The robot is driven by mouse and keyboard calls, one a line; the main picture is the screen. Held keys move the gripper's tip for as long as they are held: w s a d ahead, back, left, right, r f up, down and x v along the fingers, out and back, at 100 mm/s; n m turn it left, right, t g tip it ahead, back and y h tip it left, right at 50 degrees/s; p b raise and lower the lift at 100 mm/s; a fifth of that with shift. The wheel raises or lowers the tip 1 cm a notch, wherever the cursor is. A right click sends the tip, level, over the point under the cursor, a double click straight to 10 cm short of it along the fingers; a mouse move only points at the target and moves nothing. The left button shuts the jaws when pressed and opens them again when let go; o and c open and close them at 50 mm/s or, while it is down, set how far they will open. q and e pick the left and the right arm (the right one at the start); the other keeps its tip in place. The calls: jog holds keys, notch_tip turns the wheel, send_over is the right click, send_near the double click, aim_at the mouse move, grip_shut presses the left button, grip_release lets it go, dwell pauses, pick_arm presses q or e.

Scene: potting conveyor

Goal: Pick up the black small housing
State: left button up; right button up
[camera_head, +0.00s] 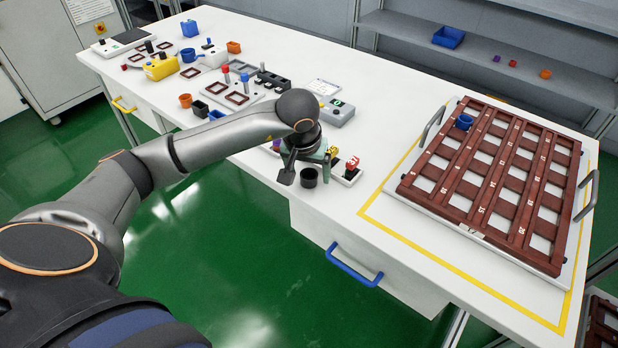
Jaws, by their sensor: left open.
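A small black round housing (309,178) stands upright at the table's front edge, just below my left gripper. My left gripper (306,170) points down and is open, with one finger to the left of the housing and the other to its right and a little behind. I cannot tell whether either finger touches it. Another small black housing (200,109) stands farther left, between an orange one (185,100) and a blue one (216,115). My right gripper is not in view.
A grey box (336,112) stands behind. A brown gridded tray (480,229) with a blue housing (464,121) fills the right end. A blue drawer handle (354,267) is below the front edge.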

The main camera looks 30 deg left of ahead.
pick_arm(q)
jog(key=shift+c, duration=0.3)
grip_shut()
jog(key=shift+r, duration=0.1)
